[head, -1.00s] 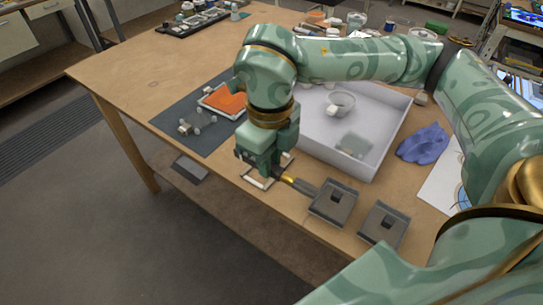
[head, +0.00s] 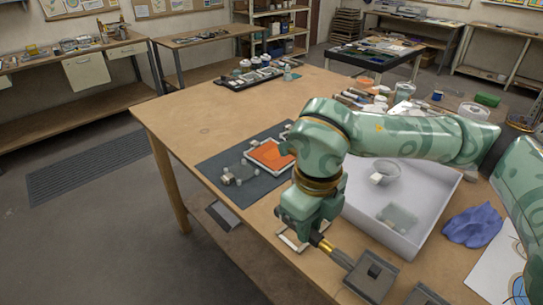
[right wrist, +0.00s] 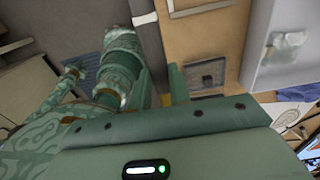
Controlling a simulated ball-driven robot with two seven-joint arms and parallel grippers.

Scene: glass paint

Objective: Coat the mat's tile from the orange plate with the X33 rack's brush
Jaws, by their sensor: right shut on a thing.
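The orange plate (head: 272,154), a white-rimmed tray of orange paint, lies on the dark mat (head: 217,163). A small greyish, glassy tile (head: 242,172) with light pegs around it lies on the mat, left of the plate. My right gripper (head: 308,229) is low over the table's front edge, shut on the brush (head: 322,243). The brush's gold ferrule and grey end point toward a grey rack (head: 372,280); its handle is hidden in the gripper. No X33 label is readable. My left gripper is not in view.
A white-walled bin (head: 440,212) with a clear cup (head: 384,174) stands right of my right forearm. A second grey rack (head: 425,296) is at the bottom edge. A purple cloth (head: 472,226) lies at right. The table's far left is clear.

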